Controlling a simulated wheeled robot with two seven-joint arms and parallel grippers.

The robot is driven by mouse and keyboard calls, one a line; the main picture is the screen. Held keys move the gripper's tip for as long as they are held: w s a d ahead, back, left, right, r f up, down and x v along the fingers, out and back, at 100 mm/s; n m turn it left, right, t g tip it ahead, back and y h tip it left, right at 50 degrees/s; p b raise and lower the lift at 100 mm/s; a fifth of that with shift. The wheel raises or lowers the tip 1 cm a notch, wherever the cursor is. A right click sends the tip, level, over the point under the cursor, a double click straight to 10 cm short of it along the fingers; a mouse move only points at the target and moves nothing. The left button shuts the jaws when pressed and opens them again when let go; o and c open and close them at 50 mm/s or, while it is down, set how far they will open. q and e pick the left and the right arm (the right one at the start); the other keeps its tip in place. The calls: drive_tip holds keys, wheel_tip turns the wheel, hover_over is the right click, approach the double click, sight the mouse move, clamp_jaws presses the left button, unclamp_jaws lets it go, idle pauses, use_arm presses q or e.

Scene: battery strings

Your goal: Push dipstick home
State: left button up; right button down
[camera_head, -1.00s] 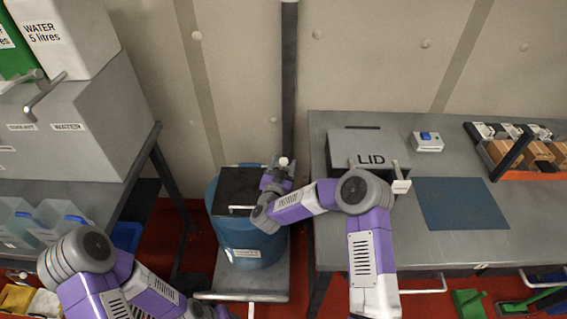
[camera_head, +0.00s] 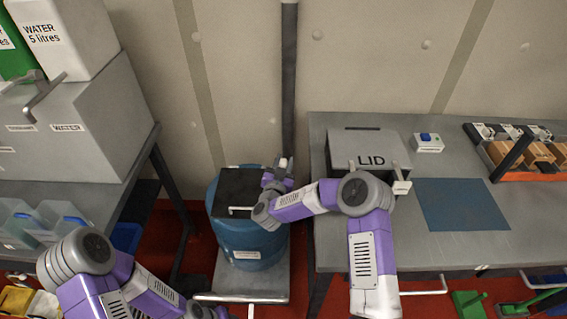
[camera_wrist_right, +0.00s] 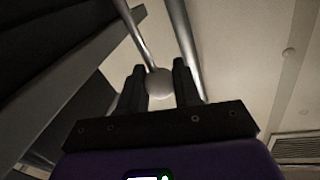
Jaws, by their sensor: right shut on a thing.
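The blue drum (camera_head: 247,243) with a dark top (camera_head: 238,188) stands left of the right-hand bench. My right gripper (camera_head: 281,170) is over the drum's right rear edge. A small pale knob, which looks like the dipstick's top (camera_head: 283,162), shows at its fingers. In the right wrist view, my right gripper (camera_wrist_right: 160,88) is shut on this rounded grey end (camera_wrist_right: 160,84), with a finger on each side. The dipstick's lower part is hidden by the gripper and drum, so its depth cannot be told. My left arm is at the lower left; its gripper is out of frame.
The drum is on a grey platform (camera_head: 270,279). A dark vertical pole (camera_head: 289,85) rises close behind my right gripper. The right bench (camera_head: 470,250) holds a box marked LID (camera_head: 371,148) and a blue mat (camera_head: 462,204). A left bench carries large grey containers (camera_head: 85,125).

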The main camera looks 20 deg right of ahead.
wheel_tip(320, 180, down, 8)
drive_tip(key=b, duration=0.5)
drive_tip(key=shift+f, duration=0.1)
drive_tip(key=c, duration=0.8)
unclamp_jaws()
drive_tip(key=shift+p+v, duration=0.65)
drive_tip(key=shift+v, duration=3.15)
